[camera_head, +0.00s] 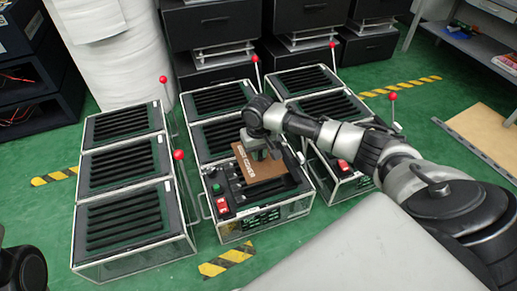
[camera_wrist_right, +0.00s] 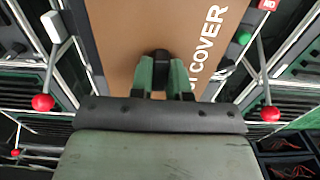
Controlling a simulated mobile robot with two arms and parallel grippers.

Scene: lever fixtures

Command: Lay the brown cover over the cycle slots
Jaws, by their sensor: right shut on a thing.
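The brown cover (camera_head: 268,166), a flat panel with white lettering, is at the near section of the middle fixture (camera_head: 262,221). It hides part of the black cycle slots (camera_head: 287,181) there; whether it touches them or is just above I cannot tell. My right gripper (camera_head: 259,152) is above the cover and shut on it. In the right wrist view the cover (camera_wrist_right: 125,35) fills the top middle, with the word COVER readable, and my right gripper's fingers (camera_wrist_right: 166,76) are against it. My left gripper is not clearly in view.
A slotted fixture (camera_head: 128,192) stands on the left and another (camera_head: 333,106) on the right. Red-knobbed levers (camera_head: 179,155) rise between them. Green (camera_head: 216,188) and red (camera_head: 222,205) buttons sit at the middle fixture's near left. Dark cabinets (camera_head: 212,25) stand behind.

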